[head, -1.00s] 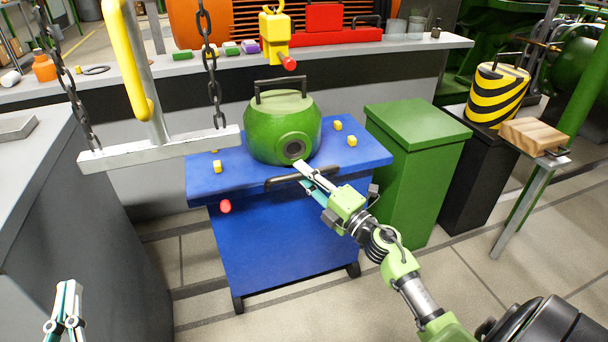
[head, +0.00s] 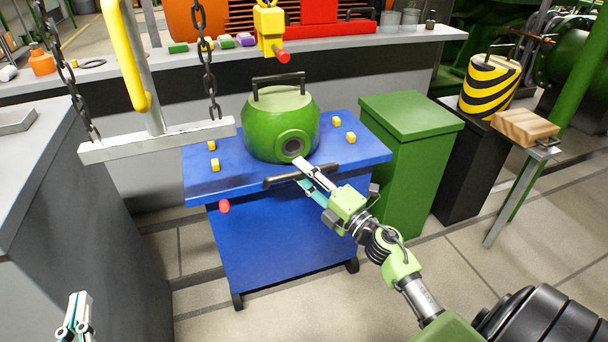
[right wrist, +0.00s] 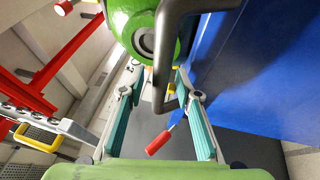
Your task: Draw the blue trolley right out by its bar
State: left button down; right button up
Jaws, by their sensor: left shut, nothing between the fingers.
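The blue trolley (head: 275,245) stands in front of the grey bench, with a green pot-like casing (head: 262,140) on its top. Its black bar (head: 276,182) runs along the front edge of the top. My right gripper (head: 306,173) is at the bar's right half. In the right wrist view, the bar (right wrist: 165,60) passes between the spread fingers of that gripper (right wrist: 157,85), nearer the right-hand finger; I see no clamping. My left gripper (head: 77,312) is shut and empty at the lower left, well away from the trolley.
A white beam (head: 158,142) hangs on chains at the trolley's left. A green cabinet (head: 408,165) stands close on its right. A grey counter (head: 60,220) is at left. A red knob (head: 224,206) sticks out at the trolley's front. The floor in front is clear.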

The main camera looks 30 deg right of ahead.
jog(key=v, duration=1.2)
dwell(0.5)
